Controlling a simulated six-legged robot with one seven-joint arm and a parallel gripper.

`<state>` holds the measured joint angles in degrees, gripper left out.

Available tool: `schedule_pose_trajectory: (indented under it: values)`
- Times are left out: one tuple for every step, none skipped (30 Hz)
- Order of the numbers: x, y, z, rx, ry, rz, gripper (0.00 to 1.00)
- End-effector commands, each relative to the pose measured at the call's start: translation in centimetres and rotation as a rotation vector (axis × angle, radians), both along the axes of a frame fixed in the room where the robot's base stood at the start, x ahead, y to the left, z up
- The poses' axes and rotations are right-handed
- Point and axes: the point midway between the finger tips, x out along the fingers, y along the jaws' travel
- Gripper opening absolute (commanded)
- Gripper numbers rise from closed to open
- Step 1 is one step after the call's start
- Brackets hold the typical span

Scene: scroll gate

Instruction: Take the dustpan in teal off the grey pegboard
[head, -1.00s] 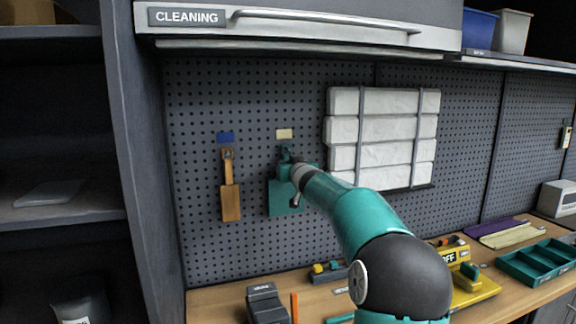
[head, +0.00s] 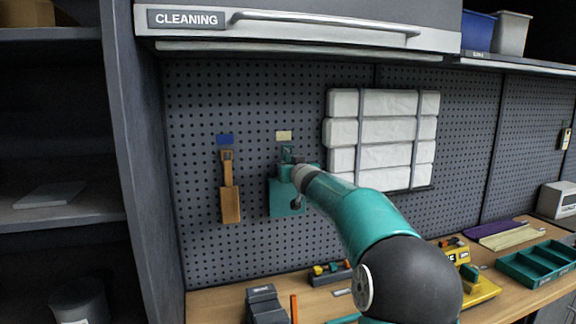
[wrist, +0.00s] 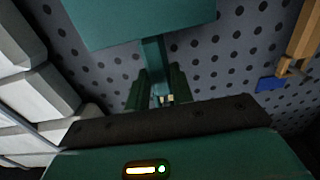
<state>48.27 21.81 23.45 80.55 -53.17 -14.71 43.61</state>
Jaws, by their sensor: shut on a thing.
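The teal dustpan (head: 284,203) is upright at the grey pegboard (head: 260,90), pan down, under a small cream label (head: 284,135). In the wrist view its flat pan (wrist: 140,22) fills the top and its narrow handle (wrist: 154,58) runs down between my fingers. My gripper (head: 287,160) is at the handle, above the pan; in the wrist view my gripper (wrist: 158,88) is shut on the handle. The handle's top end and any hook are hidden by my gripper. I cannot tell whether the dustpan is clear of the board.
A tan brush (head: 229,195) hangs left of the dustpan under a blue label (head: 225,139). A strapped stack of white blocks (head: 382,140) is on the right. The cabinet marked CLEANING (head: 300,25) overhangs above. The wooden bench (head: 220,302) below holds tools and a teal tray (head: 540,263).

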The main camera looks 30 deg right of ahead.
Motion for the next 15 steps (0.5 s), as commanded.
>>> schedule_pose_trajectory:
  values:
    - [-0.3, 0.0, 0.1, -0.001, -0.001, -0.001, 0.0]
    - [-0.4, 0.1, 0.1, -0.001, -0.001, -0.001, 0.0]
    - [-0.6, 0.1, 0.1, -0.001, -0.001, -0.001, 0.0]
    - [-0.7, 0.1, 0.1, -0.001, -0.001, -0.001, 0.0]
    - [-0.9, 0.2, 0.1, -0.002, 0.001, -0.002, 0.0]
    - [-1.0, 0.2, 0.0, -0.002, 0.001, -0.002, 0.0]
    - [-1.2, 0.2, 0.0, -0.002, 0.001, -0.002, 0.0]
    - [-1.3, 0.3, 0.1, -0.002, 0.0, -0.002, 0.0]
    - [-1.5, 0.3, 0.0, -0.002, 0.0, -0.002, 0.0]
    - [-1.6, 0.4, 0.0, -0.002, 0.0, -0.001, 0.0]
    - [-1.7, 0.4, 0.1, -0.002, 0.0, -0.001, 0.0]
    - [-1.9, 0.4, 0.1, -0.002, 0.0, -0.001, 0.0]
    - [-2.0, 0.5, 0.1, -0.002, 0.0, -0.001, 0.0]
    - [-2.2, 0.5, 0.1, -0.002, 0.0, -0.001, 0.0]
    - [-2.3, 0.5, 0.1, -0.001, -0.001, -0.001, 0.0]
